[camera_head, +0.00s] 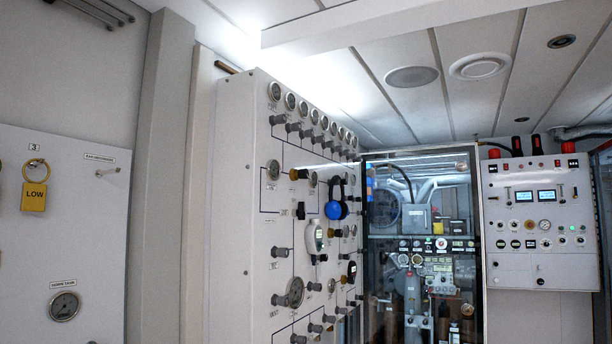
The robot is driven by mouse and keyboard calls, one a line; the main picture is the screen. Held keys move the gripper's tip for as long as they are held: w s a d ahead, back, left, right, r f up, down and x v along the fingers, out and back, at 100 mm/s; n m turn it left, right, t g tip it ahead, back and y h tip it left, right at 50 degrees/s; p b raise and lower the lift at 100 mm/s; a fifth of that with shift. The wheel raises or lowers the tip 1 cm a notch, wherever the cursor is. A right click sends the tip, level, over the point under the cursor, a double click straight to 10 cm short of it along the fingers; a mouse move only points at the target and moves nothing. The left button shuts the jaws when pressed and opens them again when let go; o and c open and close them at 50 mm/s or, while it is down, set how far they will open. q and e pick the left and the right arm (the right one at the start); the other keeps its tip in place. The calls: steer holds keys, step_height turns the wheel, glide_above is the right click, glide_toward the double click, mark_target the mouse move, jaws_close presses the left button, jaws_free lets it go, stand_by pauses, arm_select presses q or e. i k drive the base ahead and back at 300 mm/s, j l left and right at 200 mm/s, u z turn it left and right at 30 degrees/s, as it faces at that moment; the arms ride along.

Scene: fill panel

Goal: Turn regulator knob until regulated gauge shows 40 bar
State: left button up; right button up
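The light grey fill panel (240,190) stands in the middle of the view, seen at a steep angle. A row of round gauges (290,101) runs along its top, with dark knobs (293,127) below. A black knob with a brass-coloured part (298,174) sits beside another gauge (273,170). A larger round gauge (295,292) is lower on the panel. I cannot tell which knob is the regulator knob or which gauge is the regulated one. The labels and needles are too small to read. Neither gripper is in view.
Blue ear defenders (333,210) and a white handheld device (314,237) hang on the panel front. A glass-fronted cabinet (420,161) and a control box (540,265) stand to the right.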

mark_target(302, 173)
steer(key=i+l+u, duration=0.35)
steer(key=i+l, duration=0.95)
steer(key=i, duration=0.05)
